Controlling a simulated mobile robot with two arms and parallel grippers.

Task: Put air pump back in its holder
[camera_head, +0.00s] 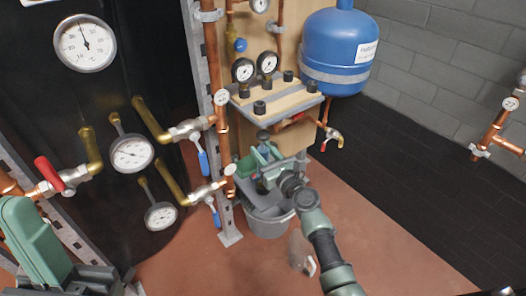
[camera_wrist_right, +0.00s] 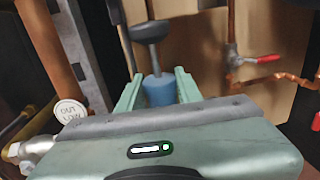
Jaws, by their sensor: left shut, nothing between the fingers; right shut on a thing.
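The air pump shows in the right wrist view as a blue cylinder (camera_wrist_right: 159,92) with a dark rod and handle above it. My right gripper (camera_wrist_right: 158,88) is shut on the blue part, between its two green fingers. In the head view this gripper (camera_head: 262,160) is above a grey bucket, below the wooden shelf; the pump is small and partly hidden there. My left gripper (camera_head: 88,282) is at the lower left edge, partly cut off, shut and empty, far from the pump. I cannot clearly pick out the holder.
A wooden shelf (camera_head: 275,101) with several black fittings juts out above the right gripper. A blue tank (camera_head: 337,45) hangs at its right. Copper pipes with a red-handled valve (camera_wrist_right: 262,59) are close by. The grey bucket (camera_head: 270,226) stands on the floor. Floor is free at right.

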